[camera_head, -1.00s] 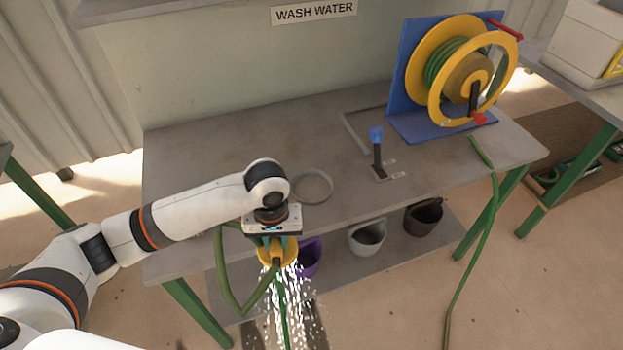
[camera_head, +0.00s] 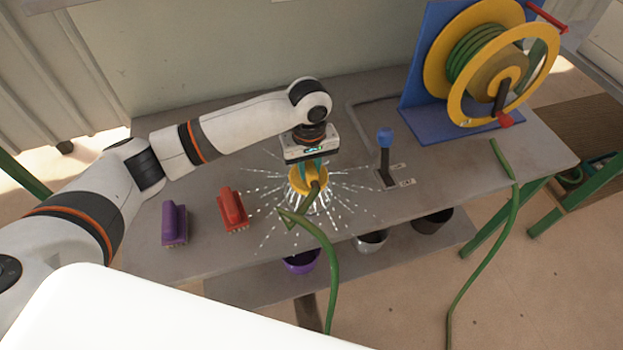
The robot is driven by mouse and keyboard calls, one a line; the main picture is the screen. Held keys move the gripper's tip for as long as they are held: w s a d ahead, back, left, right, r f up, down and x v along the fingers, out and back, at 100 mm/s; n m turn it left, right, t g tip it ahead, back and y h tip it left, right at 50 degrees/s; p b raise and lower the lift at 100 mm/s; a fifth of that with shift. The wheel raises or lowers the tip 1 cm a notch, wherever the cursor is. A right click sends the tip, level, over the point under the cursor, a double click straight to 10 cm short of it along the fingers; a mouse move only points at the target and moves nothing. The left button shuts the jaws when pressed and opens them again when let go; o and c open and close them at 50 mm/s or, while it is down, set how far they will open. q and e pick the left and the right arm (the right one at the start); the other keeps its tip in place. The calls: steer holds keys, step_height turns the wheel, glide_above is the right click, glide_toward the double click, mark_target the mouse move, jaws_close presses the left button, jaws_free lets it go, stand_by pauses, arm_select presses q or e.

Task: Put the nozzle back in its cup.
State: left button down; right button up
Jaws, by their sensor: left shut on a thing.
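My left gripper (camera_head: 311,160) is shut on the yellow nozzle (camera_head: 298,181), above the front middle of the bench. The nozzle points down and a green hose (camera_head: 331,262) hangs from it over the front edge. White water spray (camera_head: 278,199) bursts outward around the nozzle over the bench top. The round cup is not distinguishable here; the nozzle, gripper and spray cover that area. I cannot tell whether the nozzle is inside it or above it. My right gripper is not in view.
A lever with a blue knob (camera_head: 385,137) stands right of the nozzle. A purple brush (camera_head: 174,224) and red brush (camera_head: 232,208) lie to the left. The yellow hose reel (camera_head: 437,60) stands at the back right. Buckets sit on the shelf below, including a purple one (camera_head: 301,262).

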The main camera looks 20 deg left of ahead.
mark_target(309, 166)
arm_select(q)
steer(key=f, duration=0.3)
steer(key=shift+s, duration=0.2)
step_height(309, 166, down, 3)
steer(key=shift+w+f, duration=0.1)
steer(key=shift+w, duration=0.05)
steer(key=c, duration=1.2)
jaws_free()
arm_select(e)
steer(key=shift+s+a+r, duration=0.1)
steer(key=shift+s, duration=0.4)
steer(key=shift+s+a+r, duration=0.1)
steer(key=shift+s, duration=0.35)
arm_select(q)
step_height(309, 166, up, 12)
steer(key=shift+r+b, duration=0.1)
steer(key=shift+b, duration=0.25)
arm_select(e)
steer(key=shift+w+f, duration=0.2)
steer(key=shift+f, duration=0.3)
